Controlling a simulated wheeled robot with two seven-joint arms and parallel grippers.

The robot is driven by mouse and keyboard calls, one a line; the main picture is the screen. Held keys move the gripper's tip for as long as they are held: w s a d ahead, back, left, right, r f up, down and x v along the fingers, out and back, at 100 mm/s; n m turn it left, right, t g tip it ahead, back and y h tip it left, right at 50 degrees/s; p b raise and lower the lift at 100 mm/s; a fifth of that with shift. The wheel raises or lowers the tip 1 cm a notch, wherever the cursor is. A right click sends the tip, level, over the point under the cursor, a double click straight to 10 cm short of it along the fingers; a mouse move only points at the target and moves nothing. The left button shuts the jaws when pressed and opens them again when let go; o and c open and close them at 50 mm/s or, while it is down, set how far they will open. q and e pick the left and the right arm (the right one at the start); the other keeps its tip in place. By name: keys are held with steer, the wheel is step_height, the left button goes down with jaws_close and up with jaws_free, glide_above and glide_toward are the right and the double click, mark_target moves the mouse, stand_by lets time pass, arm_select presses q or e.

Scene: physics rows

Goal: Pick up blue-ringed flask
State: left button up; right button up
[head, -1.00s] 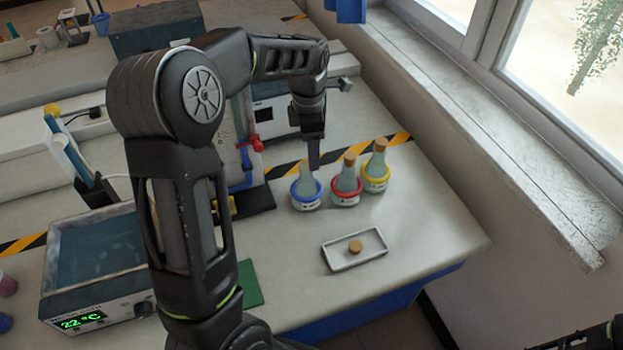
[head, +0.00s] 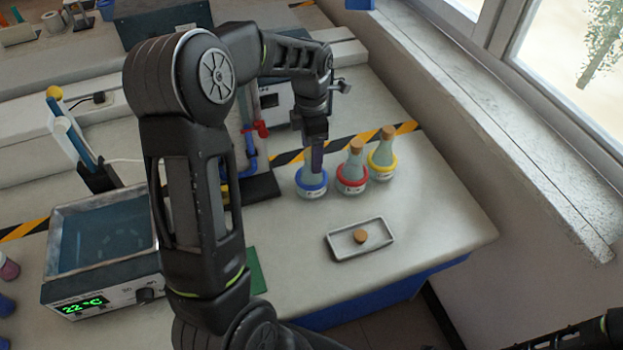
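The blue-ringed flask (head: 312,183) stands upright on the bench, leftmost in a row of three flasks. My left gripper (head: 317,158) points down at its neck, with a finger overlapping the neck in the picture. The flask's mouth is hidden behind the gripper. Only one finger shows clearly, so I cannot tell whether the gripper is open or closed on the neck. Part of my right arm shows in the bottom right corner; its gripper is out of view.
A red-ringed flask (head: 352,177) and a yellow-ringed flask (head: 382,165), both corked, stand close on the right. A water bath (head: 75,285) stands left. The bench's right end is clear.

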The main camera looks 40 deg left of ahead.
arm_select(q)
steer(key=shift+f, duration=0.15)
step_height(320, 180, down, 5)
steer(key=b, duration=0.3)
steer(key=shift+a+b, duration=0.1)
steer(key=shift+b, duration=0.25)
steer(key=shift+c, duration=0.2)
jaws_close()
stand_by(0.5)
